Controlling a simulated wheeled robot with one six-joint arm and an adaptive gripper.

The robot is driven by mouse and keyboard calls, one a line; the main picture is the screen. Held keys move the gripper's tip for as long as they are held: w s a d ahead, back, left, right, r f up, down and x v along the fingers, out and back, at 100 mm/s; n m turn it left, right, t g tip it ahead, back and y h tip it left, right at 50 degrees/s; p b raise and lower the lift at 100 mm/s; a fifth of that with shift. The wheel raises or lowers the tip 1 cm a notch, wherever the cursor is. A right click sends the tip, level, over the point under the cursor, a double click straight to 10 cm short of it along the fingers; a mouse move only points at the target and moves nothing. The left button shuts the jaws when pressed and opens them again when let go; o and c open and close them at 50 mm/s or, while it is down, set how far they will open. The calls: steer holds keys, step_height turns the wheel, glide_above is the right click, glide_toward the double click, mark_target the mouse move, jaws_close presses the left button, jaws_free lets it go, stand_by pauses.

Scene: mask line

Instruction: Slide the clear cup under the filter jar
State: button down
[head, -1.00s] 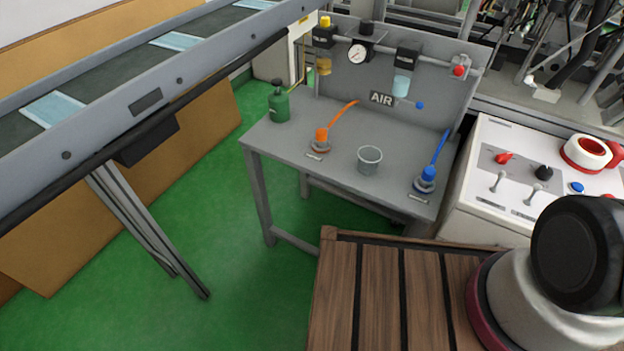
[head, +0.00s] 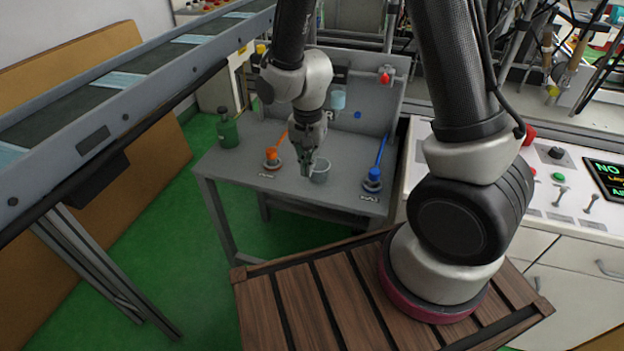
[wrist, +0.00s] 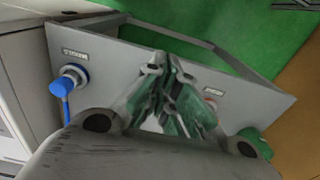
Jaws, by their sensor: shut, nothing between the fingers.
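The clear cup (head: 321,172) stands upright on the grey bench, in front of the AIR panel. My gripper (head: 307,172) is shut and empty, pointing down just left of the cup. I cannot tell whether they touch. A pale blue jar (head: 338,98) hangs from the air line on the panel behind the cup, and nothing stands directly under it. The amber jar further left is mostly hidden by my arm. In the wrist view, the closed fingers (wrist: 171,62) fill the middle, and I cannot make out the cup clearly.
An orange hose fitting (head: 271,157) stands left of the gripper and a blue one (head: 374,176) right of the cup. A green can (head: 227,130) stands at the bench's left end. The panel (head: 385,95) closes off the back. The bench front is clear.

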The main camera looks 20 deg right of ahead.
step_height(320, 180, down, 11)
steer(key=shift+s+r, duration=0.1)
steer(key=shift+r, duration=0.1)
steer(key=shift+w+d+r, duration=0.1)
steer(key=shift+w+d, duration=0.35)
steer(key=shift+w, duration=0.15)
steer(key=shift+w+d+r, duration=0.1)
steer(key=shift+w+d, duration=0.3)
steer(key=shift+w, duration=0.2)
steer(key=shift+w+d, duration=0.35)
steer(key=shift+w, duration=0.2)
steer(key=w+d, duration=0.3)
steer(key=w, duration=0.1)
steer(key=w+d, duration=0.3)
steer(key=w, duration=0.2)
steer(key=w+d, duration=0.4)
steer(key=w, duration=0.1)
steer(key=shift+d, duration=0.1)
steer(key=shift+r, duration=0.1)
step_height(320, 180, up, 12)
